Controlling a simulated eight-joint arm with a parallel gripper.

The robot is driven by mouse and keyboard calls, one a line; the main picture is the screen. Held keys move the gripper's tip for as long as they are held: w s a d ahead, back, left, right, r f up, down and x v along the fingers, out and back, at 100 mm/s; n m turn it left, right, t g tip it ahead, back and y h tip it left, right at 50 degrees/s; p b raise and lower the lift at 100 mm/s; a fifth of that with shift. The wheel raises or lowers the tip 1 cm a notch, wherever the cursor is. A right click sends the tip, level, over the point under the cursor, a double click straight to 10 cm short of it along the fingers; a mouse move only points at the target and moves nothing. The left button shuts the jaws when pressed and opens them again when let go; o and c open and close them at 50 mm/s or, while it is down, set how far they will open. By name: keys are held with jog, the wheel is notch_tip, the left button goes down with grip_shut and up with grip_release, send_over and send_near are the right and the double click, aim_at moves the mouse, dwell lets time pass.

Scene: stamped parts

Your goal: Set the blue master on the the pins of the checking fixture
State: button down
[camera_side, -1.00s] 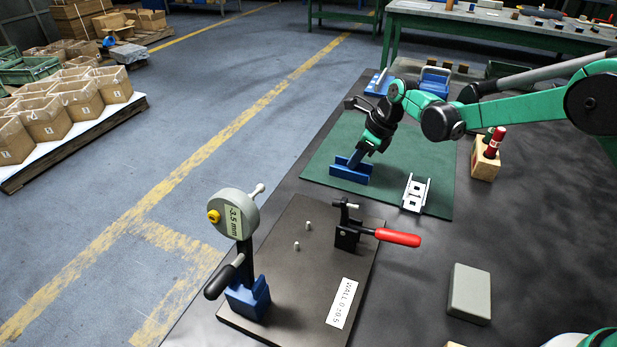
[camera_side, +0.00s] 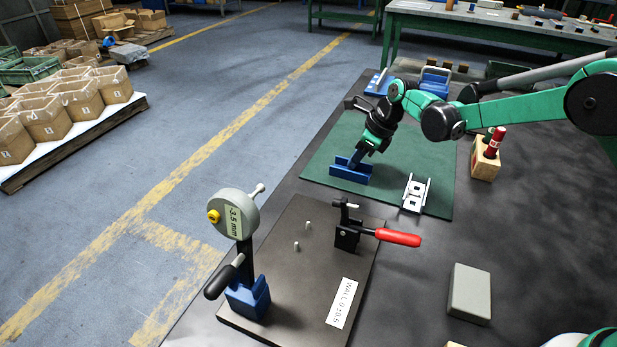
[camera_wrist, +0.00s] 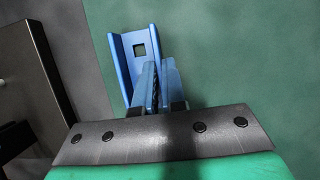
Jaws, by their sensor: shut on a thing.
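The blue master (camera_side: 350,169) is a blue channel-shaped part at the left side of the green mat. In the wrist view the blue master (camera_wrist: 138,45) shows a square hole near its far end. My gripper (camera_side: 356,160) points down at it and is shut on it, the fingers (camera_wrist: 152,85) covering its near part. The checking fixture (camera_side: 300,225) is a dark plate in front of the mat, with two short upright pins (camera_side: 302,236), both bare. It carries a round dial gauge (camera_side: 234,214) marked 3.5 mm and a clamp with a red handle (camera_side: 398,237).
A white stamped part (camera_side: 416,193) lies on the green mat (camera_side: 400,160), right of the master. A wooden block (camera_side: 485,160) with red and green markers stands right of the mat. A grey block (camera_side: 470,293) lies at the front right.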

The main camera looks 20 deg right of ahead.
jog(key=shift+r, duration=0.15)
notch_tip(320, 180, up, 19)
jog(key=n+g, duration=0.7)
jog(key=n, duration=1.1)
send_over(290, 240)
jog(key=w+d, duration=0.1)
notch_tip(290, 240, down, 10)
jog(key=shift+r, duration=0.2)
jog(key=shift+t, duration=0.3)
jog(key=shift+f, duration=2.85)
jog(key=shift+f, duration=1.35)
